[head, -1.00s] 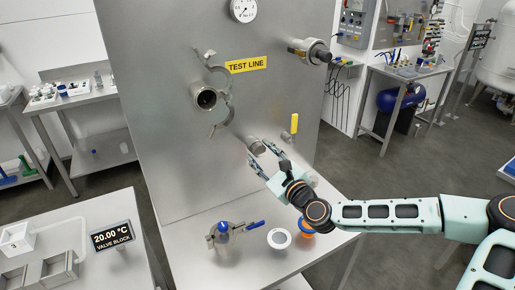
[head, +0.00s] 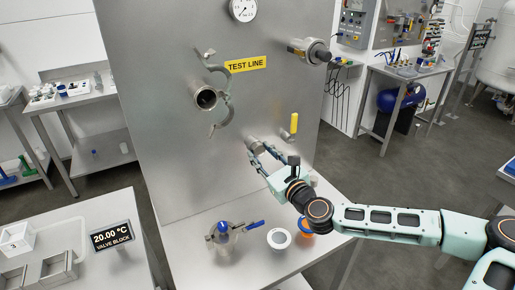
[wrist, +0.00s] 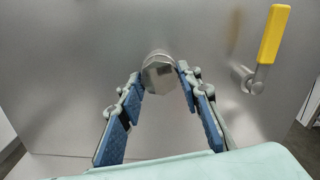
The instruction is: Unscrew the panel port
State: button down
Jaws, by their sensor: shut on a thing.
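The panel port (head: 256,143) is a small metal fitting low on the steel panel, below the yellow test line label. In the wrist view its hexagonal grey cap (wrist: 159,76) faces me. My gripper (head: 259,150) reaches it from the lower right. In the wrist view the two blue-padded fingers (wrist: 160,72) are closed on either side of the cap, with the tips at its edges. The contact at the left tip is hard to make out. The port still sits at the panel.
A yellow-handled valve (head: 294,124) sticks out just right of the port. An open pipe flange with a clamp (head: 205,98) is up left. A blue-handled valve (head: 222,233) and a white ring (head: 279,238) rest on the bench (head: 190,258) below.

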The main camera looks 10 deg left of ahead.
jog(key=n+b, duration=0.1)
jog(key=n, duration=0.4)
jog(key=n+b, duration=0.1)
jog(key=n, duration=0.2)
jog(key=shift+f, duration=0.1)
jog(key=shift+s+n+b, duration=0.1)
jog(key=shift+n+b, duration=0.2)
jog(key=shift+n, duration=0.9)
jog(key=shift+n+b, duration=0.45)
jog(key=shift+n, duration=0.55)
jog(key=n, duration=0.3)
jog(key=shift+b, duration=0.4)
jog(key=shift+s, duration=0.1)
